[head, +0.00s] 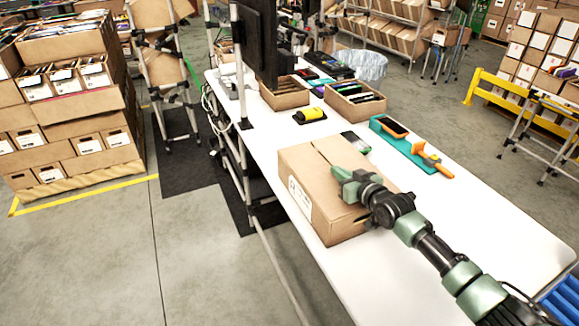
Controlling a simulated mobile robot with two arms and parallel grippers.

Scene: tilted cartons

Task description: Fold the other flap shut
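A brown cardboard carton (298,172) stands on the white table, with a white label (300,198) on its left-facing side. Its top looks mostly closed, with a seam running across it towards my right gripper. My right gripper (345,181) is over the near part of the carton's top, at or just above the cardboard. I cannot tell whether it touches. Its fingers are seen at an angle, and their gap is unclear. My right arm hides the carton's near right corner and part of the flap there. My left gripper is not in view.
The white table (480,220) is bare to the right of the carton. Behind the carton are a yellow tape dispenser (310,115), a teal mat (404,146) with a phone and an orange-handled tool, open cardboard trays (352,112) and a black monitor (257,40).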

